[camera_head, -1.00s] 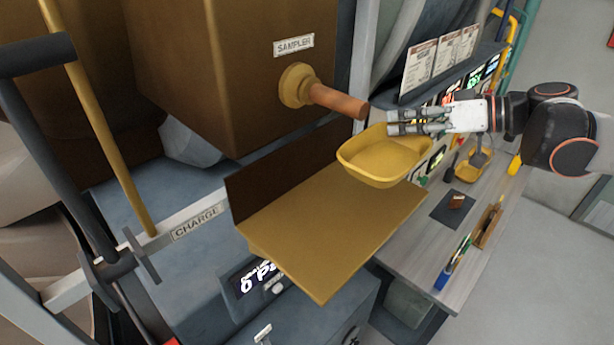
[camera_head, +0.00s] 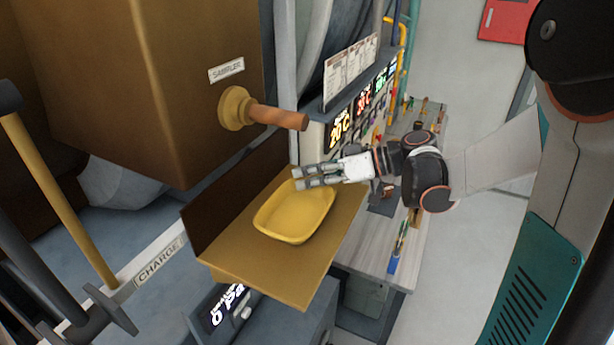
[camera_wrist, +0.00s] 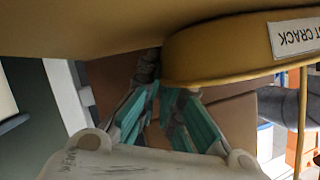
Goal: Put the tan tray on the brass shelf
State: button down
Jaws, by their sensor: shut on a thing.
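The tan tray (camera_head: 293,214), yellowish with rounded corners and empty inside, is over the brass shelf (camera_head: 278,283), well within its outline. In the wrist view the tray (camera_wrist: 215,55) shows its side with a white label ending in "T CRACK". My gripper (camera_head: 303,178) is shut on the tray's far rim, its fingers reaching in from the right. In the wrist view the fingers (camera_wrist: 165,95) meet at the tray's edge. The tray looks roughly level and very near the shelf; I cannot tell whether it touches it.
A brown box labelled SAMPLER (camera_head: 150,90) stands above the shelf, with a wooden handle (camera_head: 278,117) jutting out over it. A dark upright plate (camera_head: 225,205) backs the shelf. A bench (camera_head: 375,240) with tools and a lit display panel are to the right.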

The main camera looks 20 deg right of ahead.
jog(key=shift+s, duration=0.1)
jog(key=c, duration=2.2)
grip_release()
jog(key=shift+f, duration=0.15)
jog(key=o, duration=0.4)
jog(key=shift+r, duration=0.2)
jog(key=b+v, duration=0.1)
jog(key=v, duration=1.1)
jog(key=shift+b, duration=0.3)
